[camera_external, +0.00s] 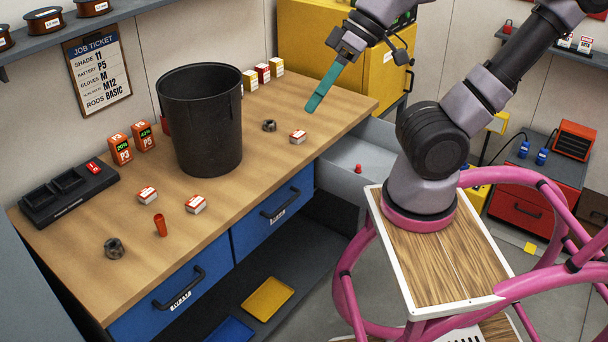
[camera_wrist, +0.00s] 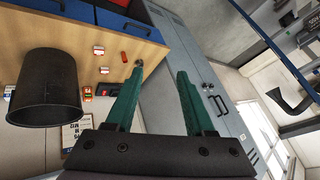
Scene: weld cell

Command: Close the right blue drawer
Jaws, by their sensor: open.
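The right drawer (camera_external: 352,183) stands pulled out of the workbench's right end, its grey inside showing with a small red item (camera_external: 358,168) in it. Its front is hidden behind my arm base. The middle blue drawer (camera_external: 250,232) and the left blue drawer (camera_external: 135,322) look flush with the bench. My gripper (camera_external: 311,106) is above the bench top's right part, apart from the open drawer, its teal fingers pointing down and left. In the wrist view my gripper (camera_wrist: 159,72) has its two fingers spread with nothing between them. Blue drawer fronts (camera_wrist: 135,22) show there too.
A tall black bin (camera_external: 200,125) stands on the wooden bench (camera_external: 262,150) left of my gripper. Small boxes (camera_external: 297,137) and a dark ring (camera_external: 269,125) lie nearby. A yellow cabinet (camera_external: 318,45) stands behind. Grey lockers (camera_wrist: 190,60) fill the wrist view's middle.

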